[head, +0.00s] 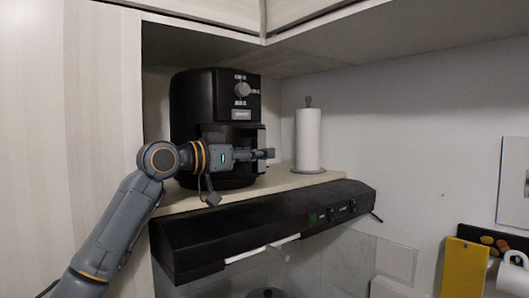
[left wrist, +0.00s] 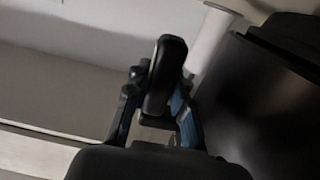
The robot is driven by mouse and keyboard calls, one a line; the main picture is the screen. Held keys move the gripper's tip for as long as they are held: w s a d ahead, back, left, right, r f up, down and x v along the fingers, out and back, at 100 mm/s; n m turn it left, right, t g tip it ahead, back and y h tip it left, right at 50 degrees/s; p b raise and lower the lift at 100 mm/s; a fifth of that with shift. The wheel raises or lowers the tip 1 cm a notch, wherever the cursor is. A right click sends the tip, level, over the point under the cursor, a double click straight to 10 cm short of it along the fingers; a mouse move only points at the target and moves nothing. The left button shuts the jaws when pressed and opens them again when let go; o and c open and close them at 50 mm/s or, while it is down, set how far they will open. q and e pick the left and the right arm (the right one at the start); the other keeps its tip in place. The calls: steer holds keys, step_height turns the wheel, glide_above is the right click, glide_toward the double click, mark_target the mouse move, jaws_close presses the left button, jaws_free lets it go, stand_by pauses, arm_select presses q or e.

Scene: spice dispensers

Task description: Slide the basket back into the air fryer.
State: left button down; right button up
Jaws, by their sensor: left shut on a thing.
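The black air fryer (head: 200,105) stands on a light wooden shelf, with a dial and labels on its upper front. My left gripper (head: 262,154) reaches across the fryer's lower front from the left. In the left wrist view, my left gripper (left wrist: 160,112) is shut on the black basket handle (left wrist: 168,65), which stands up between its fingers. The black body of the fryer or basket fills the right side of that view. In the head view my gripper and wrist hide much of the basket, so how far out it sits is hard to tell. My right gripper is not in view.
A paper towel roll (head: 308,140) stands on the shelf right of the fryer. A black range hood (head: 250,235) is below the shelf (head: 285,181). Cabinets are overhead, and a tall pale cabinet side (head: 90,100) is at the left. The space before the fryer's right side is open.

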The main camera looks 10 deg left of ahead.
arm_select(q)
steer(key=shift+a+r, duration=0.5)
steer(key=shift+r, duration=0.1)
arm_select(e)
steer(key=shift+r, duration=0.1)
arm_select(q)
steer(key=c, duration=1.1)
jaws_free()
steer(key=shift+o, duration=0.2)
steer(key=shift+w+d+f, duration=0.1)
steer(key=shift+w+f, duration=0.05)
steer(key=shift+f, duration=0.15)
steer(key=s+a, duration=0.3)
steer(key=s, duration=0.4)
steer(key=shift+r, duration=0.25)
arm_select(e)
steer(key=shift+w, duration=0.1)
arm_select(q)
steer(key=shift+s+a, duration=0.1)
steer(key=shift+s, duration=0.05)
